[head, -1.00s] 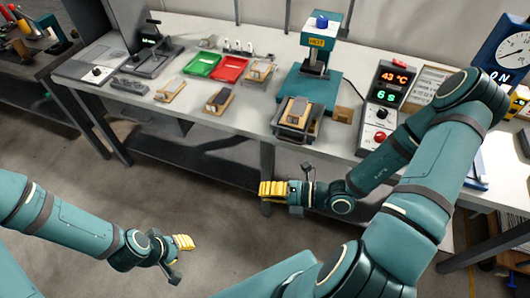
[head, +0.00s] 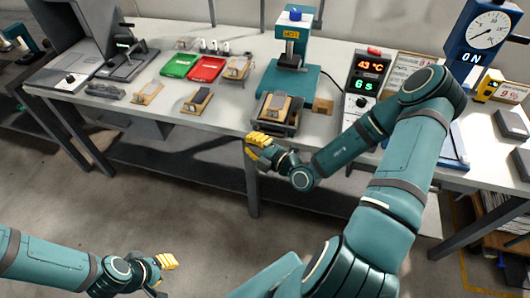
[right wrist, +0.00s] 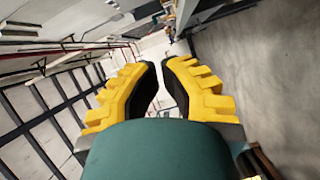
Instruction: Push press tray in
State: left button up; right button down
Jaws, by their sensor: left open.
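The teal press (head: 288,78) with a blue knob stands at the back of the bench. Its tray (head: 268,127) sticks out in front of it at the bench's front edge, bearing a wooden piece with a dark grey block (head: 277,106). My right gripper (head: 257,146) is just in front of and below the tray; whether they touch is unclear. In the right wrist view its yellow fingers (right wrist: 161,64) have a narrow gap between the tips and nothing visible between them. My left gripper (head: 166,266) is open and empty over the floor at lower left.
Wooden holders (head: 196,101) lie left of the press, with a green bin (head: 179,66) and a red bin (head: 207,69) behind. A display box (head: 363,78) reading 43 °C and 6 s stands right. The bench's front edge lies beside my right gripper.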

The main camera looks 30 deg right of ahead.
aim_at(261, 126)
jog(key=w+d, duration=0.1)
jog(key=w+d+b, duration=0.1)
jog(key=d, duration=0.1)
jog(key=shift+d+f, duration=0.15)
jog(key=shift+f, duration=0.25)
jog(key=shift+w, duration=0.1)
jog(key=w+d+p, duration=0.2)
jog(key=d, duration=0.1)
jog(key=shift+w+r, duration=0.1)
jog(key=shift+w, duration=0.15)
jog(key=shift+w+d, duration=0.15)
jog(key=shift+d, duration=0.05)
